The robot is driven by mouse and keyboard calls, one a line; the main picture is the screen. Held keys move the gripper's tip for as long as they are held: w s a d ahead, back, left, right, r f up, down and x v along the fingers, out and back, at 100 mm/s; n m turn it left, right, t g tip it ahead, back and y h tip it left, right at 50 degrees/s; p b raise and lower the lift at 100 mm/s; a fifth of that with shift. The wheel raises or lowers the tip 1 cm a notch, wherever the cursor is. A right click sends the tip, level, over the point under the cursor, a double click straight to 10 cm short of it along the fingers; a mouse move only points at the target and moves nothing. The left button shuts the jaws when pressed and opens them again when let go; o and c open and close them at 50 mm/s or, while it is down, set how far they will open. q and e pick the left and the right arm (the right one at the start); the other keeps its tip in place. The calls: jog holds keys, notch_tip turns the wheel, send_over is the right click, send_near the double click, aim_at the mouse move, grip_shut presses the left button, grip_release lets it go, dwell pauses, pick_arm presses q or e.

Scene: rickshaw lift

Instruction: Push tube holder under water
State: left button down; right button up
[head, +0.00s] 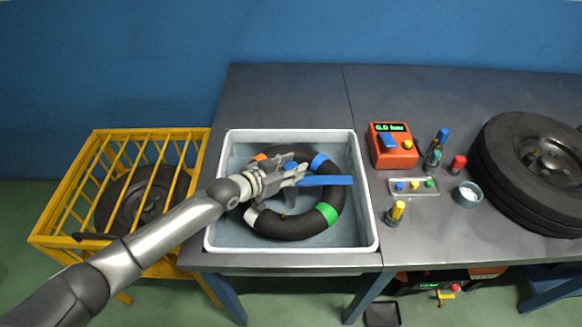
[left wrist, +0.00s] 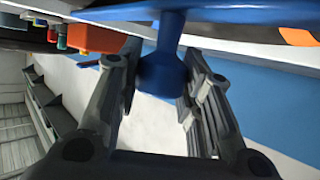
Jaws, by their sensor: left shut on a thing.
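The blue tube holder (head: 325,181) lies across the black inner tube (head: 337,198) in the head view, its bar reaching right over the ring. The tube has orange, blue, green and white bands and lies in the white water basin (head: 366,200). My left gripper (head: 296,172) is over the ring's middle, shut on the holder's knob. The left wrist view shows the blue knob (left wrist: 163,75) between the two fingers. The gripper hides part of the holder in the head view. How deep the tube sits in the water is hard to tell. My right gripper is not in view.
A yellow cage (head: 48,241) with a wheel stands left of the bench. Right of the basin are a red gauge box (head: 394,152), a small tray (head: 402,194), several small bottles, a grey cup (head: 468,194) and a large tyre (head: 500,190). The bench behind the basin is clear.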

aim_at(286, 190)
pick_arm(q)
jog(key=shift+f+b, duration=0.55)
jog(key=shift+f, duration=0.1)
notch_tip(286, 190, down, 8)
jog(key=b, duration=0.6)
jog(key=shift+s+r+b, duration=0.15)
jog(key=shift+r+b, duration=0.05)
jog(key=shift+b, duration=0.2)
jog(key=c, duration=1.3)
grip_release()
jog(key=shift+c, duration=0.2)
jog(key=o, duration=0.4)
jog(key=shift+c, duration=0.2)
jog(key=shift+r, duration=0.15)
